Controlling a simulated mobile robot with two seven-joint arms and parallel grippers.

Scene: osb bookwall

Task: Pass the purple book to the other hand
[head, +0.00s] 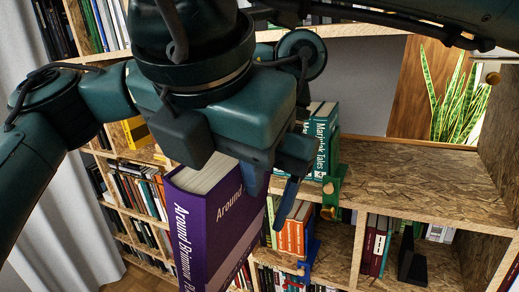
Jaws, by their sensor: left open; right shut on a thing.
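The purple book (212,225) is upright and slightly tilted in front of the shelves, its cream page edges facing up. Its lower end runs out of the head view. My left gripper (272,186) is low in the picture over the book's top right, open, with blue fingertips beside the book. I cannot tell whether they touch it. My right arm comes in from the top right. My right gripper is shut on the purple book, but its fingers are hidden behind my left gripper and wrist.
An OSB bookcase (430,185) fills the background. Teal books (320,130) stand beside a green bookend (335,187); orange books (292,238) stand beside a blue bookend (309,258). A plant (455,95) is at the upper right. The upper board is bare to the right.

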